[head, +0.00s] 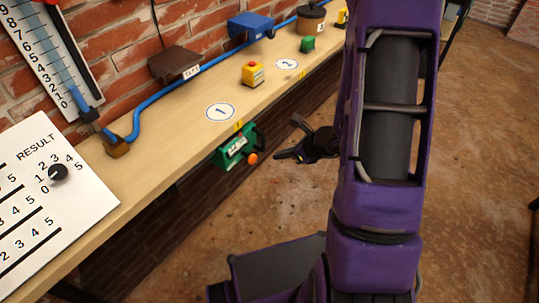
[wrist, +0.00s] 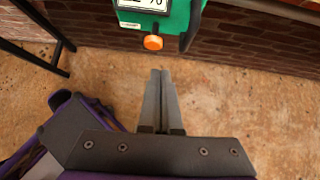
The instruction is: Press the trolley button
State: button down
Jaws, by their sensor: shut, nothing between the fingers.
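A yellow box with a red push button on top (head: 253,73) stands on the bench near the round "2" mark. A green device (head: 233,148) with a display and an orange round knob (head: 251,158) hangs on the bench's front edge. The knob (wrist: 153,43) also shows in the wrist view, under the green device (wrist: 181,14). No label tells me which of these is the trolley button. My gripper (head: 278,156) is in the air in front of the bench, right of the knob and apart from it. In the wrist view its fingers (wrist: 161,72) are shut and empty, below the knob.
The wooden bench (head: 170,146) runs along a brick wall. A result board (head: 52,207) is at left. The floor is open.

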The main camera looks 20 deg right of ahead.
jog(key=shift+v, duration=1.25)
